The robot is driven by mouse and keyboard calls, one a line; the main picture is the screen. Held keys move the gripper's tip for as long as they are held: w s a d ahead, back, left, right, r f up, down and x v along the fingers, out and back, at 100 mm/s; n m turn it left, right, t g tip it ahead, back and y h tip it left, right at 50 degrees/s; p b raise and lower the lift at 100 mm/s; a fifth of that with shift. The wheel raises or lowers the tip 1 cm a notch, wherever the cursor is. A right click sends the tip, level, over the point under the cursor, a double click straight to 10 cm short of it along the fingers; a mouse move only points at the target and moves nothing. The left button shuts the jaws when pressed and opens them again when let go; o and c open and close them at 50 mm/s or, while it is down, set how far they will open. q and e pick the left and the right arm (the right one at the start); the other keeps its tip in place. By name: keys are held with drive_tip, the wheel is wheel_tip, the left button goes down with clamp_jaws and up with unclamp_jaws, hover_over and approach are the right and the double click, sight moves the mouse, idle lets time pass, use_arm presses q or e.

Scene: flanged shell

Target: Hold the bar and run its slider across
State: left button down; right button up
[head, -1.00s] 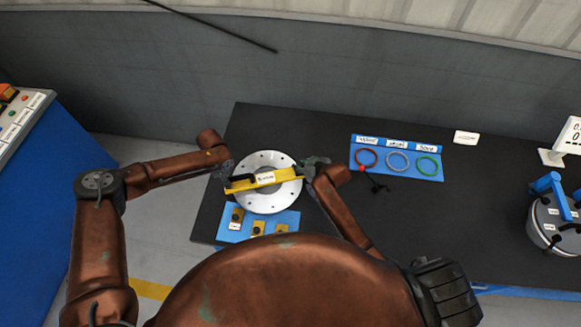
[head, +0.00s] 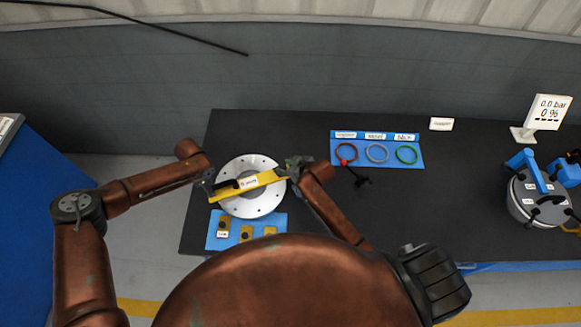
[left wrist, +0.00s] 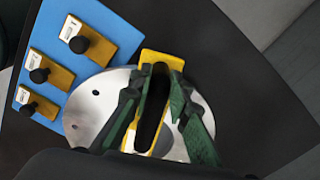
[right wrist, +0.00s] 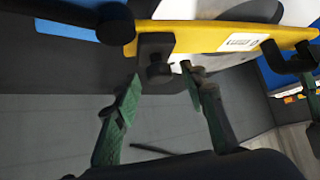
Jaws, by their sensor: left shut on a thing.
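A yellow bar (head: 262,179) with a white label lies across a round grey metal plate (head: 268,202) with holes. My left gripper (left wrist: 152,85) is shut on the bar's black handle (left wrist: 152,115) near the bar's left end in the head view. My right gripper (right wrist: 160,80) is at the bar's right end in the head view. In the right wrist view its fingers are apart, with a black knobbed block (right wrist: 157,55) on the bar between and just beyond their tips. I cannot tell whether they touch it. Another black handle (right wrist: 285,60) shows further right on the bar.
A blue mat (head: 212,238) with several yellow, black-knobbed pieces lies in front of the plate. A blue board (head: 375,160) with red, grey and green rings is to the right. A lidded pot (head: 541,203) and a display (head: 548,112) stand far right.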

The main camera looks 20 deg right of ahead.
drive_tip(key=v, duration=1)
drive_tip(key=shift+s+r, duration=0.2)
drive_tip(key=shift+s, duration=0.15)
use_arm(q)
drive_tip(key=c, duration=1.7)
unclamp_jaws()
drive_tip(key=shift+c, duration=0.2)
